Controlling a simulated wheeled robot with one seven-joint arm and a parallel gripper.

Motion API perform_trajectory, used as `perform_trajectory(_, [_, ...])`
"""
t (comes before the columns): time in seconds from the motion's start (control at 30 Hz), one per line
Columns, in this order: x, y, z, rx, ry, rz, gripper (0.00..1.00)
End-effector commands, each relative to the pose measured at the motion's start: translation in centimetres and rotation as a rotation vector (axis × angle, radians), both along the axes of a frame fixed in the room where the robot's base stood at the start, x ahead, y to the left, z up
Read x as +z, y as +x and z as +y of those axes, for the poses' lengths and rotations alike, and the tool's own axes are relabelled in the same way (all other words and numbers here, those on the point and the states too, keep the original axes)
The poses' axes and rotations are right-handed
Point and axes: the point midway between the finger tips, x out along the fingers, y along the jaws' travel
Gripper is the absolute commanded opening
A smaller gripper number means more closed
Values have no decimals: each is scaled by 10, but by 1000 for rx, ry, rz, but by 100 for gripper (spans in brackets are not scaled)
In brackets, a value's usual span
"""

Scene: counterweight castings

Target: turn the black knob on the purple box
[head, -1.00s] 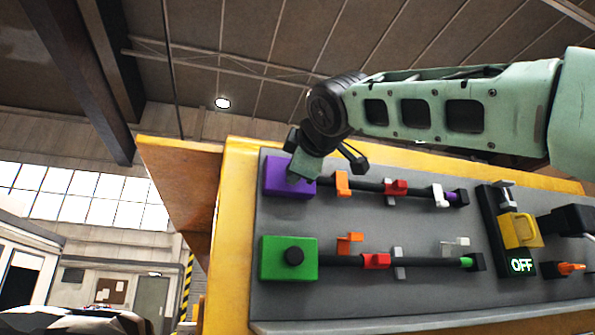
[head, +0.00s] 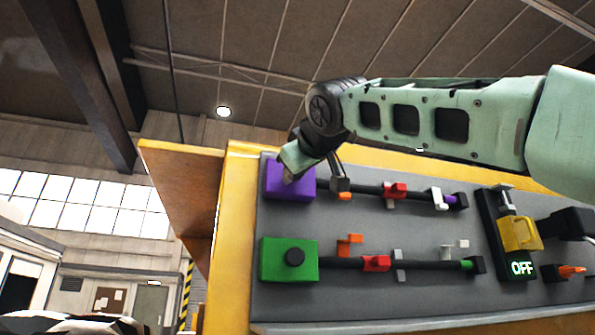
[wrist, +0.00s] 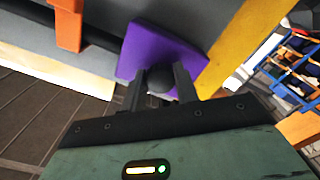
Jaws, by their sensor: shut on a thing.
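The purple box (head: 300,187) sits at the upper left of the grey panel. It also shows in the wrist view (wrist: 140,45). The black knob (wrist: 160,78) on its face lies between the two fingers of my gripper (wrist: 159,90), which is shut on it. In the head view my gripper (head: 288,177) reaches the front of the purple box and hides the knob there.
Below stands a green box (head: 272,262) with its own black knob (head: 294,257). Dark rods with orange, red and white pieces run right from both boxes. A yellow padlock-like part (head: 518,232) and an OFF display (head: 521,265) sit at the right.

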Motion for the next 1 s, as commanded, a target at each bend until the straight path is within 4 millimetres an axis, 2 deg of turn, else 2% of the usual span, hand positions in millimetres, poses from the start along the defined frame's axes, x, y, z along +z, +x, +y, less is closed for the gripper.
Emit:
perform_trajectory(0.43, [-3,1,1,-2,7,11,7])
perform_trajectory(0.47, [-3,1,1,-2,7,11,38])
perform_trajectory(0.5, [-3,1,1,-1,6,10,50])
perform_trajectory(0.53, [-3,1,1,-1,6,10,52])
perform_trajectory(0.83, [-2,-1,0,0,8,5,52])
perform_trajectory(1.0, [-3,-19,-4,4,10,3,52])
